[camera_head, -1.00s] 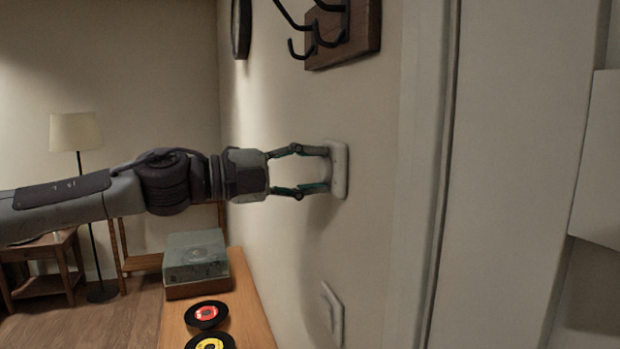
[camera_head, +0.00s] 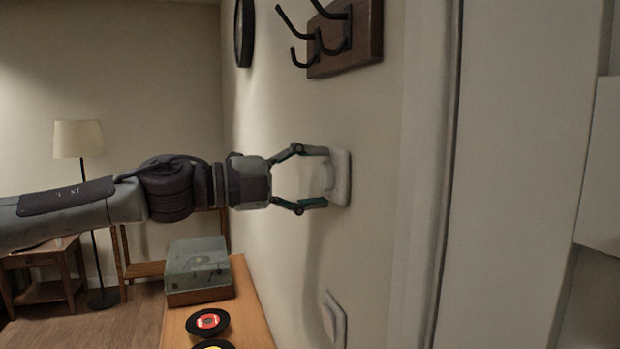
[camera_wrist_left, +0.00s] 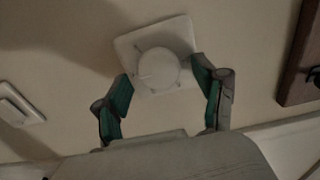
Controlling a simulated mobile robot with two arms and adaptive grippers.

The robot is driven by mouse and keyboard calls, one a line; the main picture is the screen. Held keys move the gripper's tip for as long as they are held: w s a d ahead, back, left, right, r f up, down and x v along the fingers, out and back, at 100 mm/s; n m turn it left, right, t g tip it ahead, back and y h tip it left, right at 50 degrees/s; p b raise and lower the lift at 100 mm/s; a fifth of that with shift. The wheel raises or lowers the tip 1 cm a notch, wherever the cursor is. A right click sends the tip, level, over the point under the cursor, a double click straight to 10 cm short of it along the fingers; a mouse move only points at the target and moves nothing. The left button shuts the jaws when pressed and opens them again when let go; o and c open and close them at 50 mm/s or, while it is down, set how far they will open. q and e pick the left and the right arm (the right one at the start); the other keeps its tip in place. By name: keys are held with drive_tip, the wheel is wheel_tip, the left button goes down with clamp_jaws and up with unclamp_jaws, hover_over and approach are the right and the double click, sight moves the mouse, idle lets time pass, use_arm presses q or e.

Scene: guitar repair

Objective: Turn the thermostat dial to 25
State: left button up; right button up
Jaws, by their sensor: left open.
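The thermostat (camera_head: 342,178) is a white square plate on the wall with a round dial (camera_head: 327,176) standing out from it. In the left wrist view the dial (camera_wrist_left: 159,69) shows face-on at the middle of the plate (camera_wrist_left: 128,45); its markings are too faint to read. My left gripper (camera_head: 318,177) is open, with one finger above and one below the dial, close to the plate. In the left wrist view the green-padded fingers (camera_wrist_left: 163,90) stand on either side of the dial, with gaps visible. My right gripper is out of view.
A wooden rack with black hooks (camera_head: 345,45) is on the wall above. A light switch (camera_head: 333,318) is on the wall below. A wooden cabinet (camera_head: 252,310) holds a record player (camera_head: 198,268) and records (camera_head: 207,322). A door frame (camera_head: 425,180) stands to the right.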

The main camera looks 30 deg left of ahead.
use_arm(q)
drive_tip(key=v, duration=1.2)
idle(0.5)
idle(0.6)
